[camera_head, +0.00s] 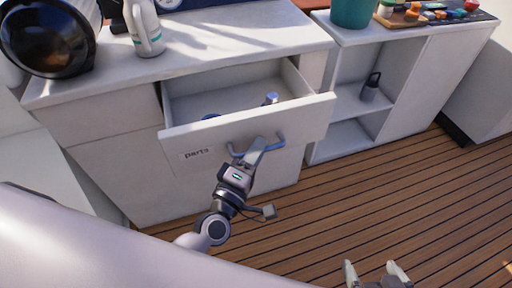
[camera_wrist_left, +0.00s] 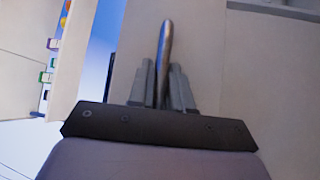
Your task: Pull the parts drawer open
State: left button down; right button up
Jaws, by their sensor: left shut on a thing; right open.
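The parts drawer (camera_head: 240,122) is white, labelled "parts", and stands open from the cabinet in the head view. Inside it are a small blue-and-silver item (camera_head: 270,99) and a blue item (camera_head: 211,116) partly hidden by the front panel. My left gripper (camera_head: 258,146) is at the drawer's blue-grey handle (camera_head: 275,144), shut on it. In the left wrist view the handle bar (camera_wrist_left: 166,52) runs between the two fingers of my left gripper (camera_wrist_left: 164,80). My right gripper (camera_head: 377,270) is open and empty, low above the deck.
The white counter (camera_head: 225,38) above the drawer holds a white bottle (camera_head: 144,28) and a round black object (camera_head: 46,38). At right, a shelf unit (camera_head: 345,135) holds a dark small item (camera_head: 371,87), with a green container (camera_head: 352,12) on top. The wooden deck (camera_head: 330,205) in front is clear.

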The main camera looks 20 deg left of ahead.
pick_arm(q)
jog(key=c, duration=1.2)
grip_release()
jog(key=shift+o, duration=0.2)
jog(key=v, duration=0.7)
jog(key=shift+s, duration=0.1)
